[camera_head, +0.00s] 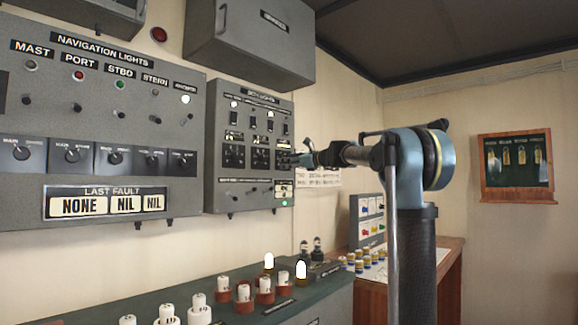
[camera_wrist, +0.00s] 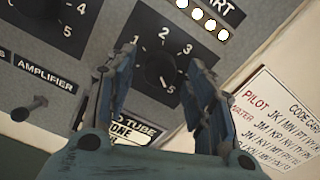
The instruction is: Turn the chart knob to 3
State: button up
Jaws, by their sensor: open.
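The chart knob (camera_wrist: 160,70) is a round black knob on a grey panel, with a dial numbered 1 to 5 around it. A label ending in "RT" is above it, partly cut off. I cannot clearly tell which number its pointer faces; a pale mark shows low on it, near 5. My gripper (camera_wrist: 162,62) is open, its two blue fingers on either side of the knob in the wrist view. Contact cannot be told. In the head view my gripper (camera_head: 303,158) is at the right side of the grey switch panel (camera_head: 215,165), hiding part of it.
Another numbered dial (camera_wrist: 40,22) and a toggle (camera_wrist: 30,108) are to the left in the wrist view. A code card (camera_wrist: 272,115) hangs to the right. In the head view, a console (camera_head: 235,297) with white-topped pegs lies below, and a key cabinet (camera_head: 518,165) is at right.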

jog(key=c, duration=1.1)
jog(key=shift+o, duration=0.2)
jog(key=shift+n, duration=0.4)
jog(key=n, duration=1.4)
jog(key=shift+d+n, duration=0.1)
jog(key=shift+n, duration=0.3)
jog(key=shift+r+n, duration=0.1)
jog(key=shift+n, duration=2)
